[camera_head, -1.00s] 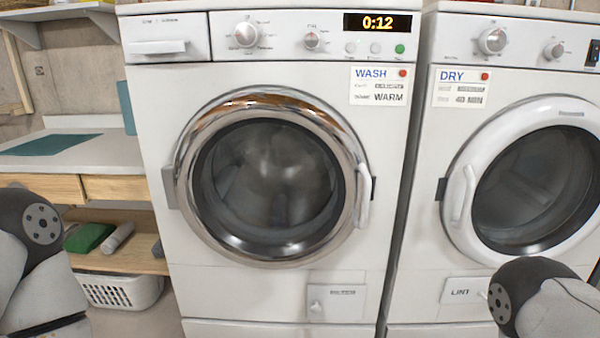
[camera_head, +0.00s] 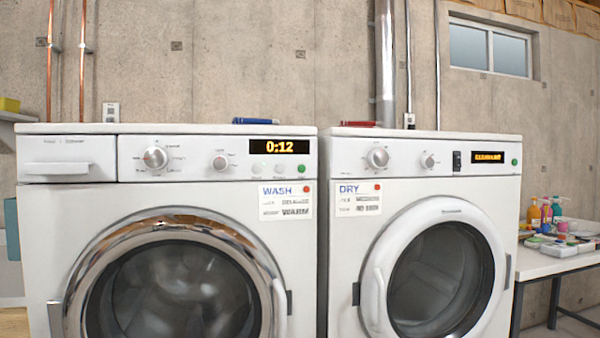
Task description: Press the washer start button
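The washer (camera_head: 60,220) is the white front-loading machine on the left, with a "WASH" label (camera_head: 285,200) and a display (camera_head: 279,146) reading 0:12. A small green button (camera_head: 302,169) sits at the right end of its control panel, below the display, beside two pale buttons. Two knobs (camera_head: 155,158) are on the panel's left and middle. The round chrome-rimmed door (camera_head: 262,262) looks shut; its lower part is cut off by the frame. Neither of my grippers is in view.
The dryer (camera_head: 340,250) stands right of the washer with a narrow gap between them. A table (camera_head: 545,266) with several bottles and paints is at the far right. Blue (camera_head: 256,121) and red (camera_head: 357,124) items lie on the machine tops. Pipes run up the concrete wall.

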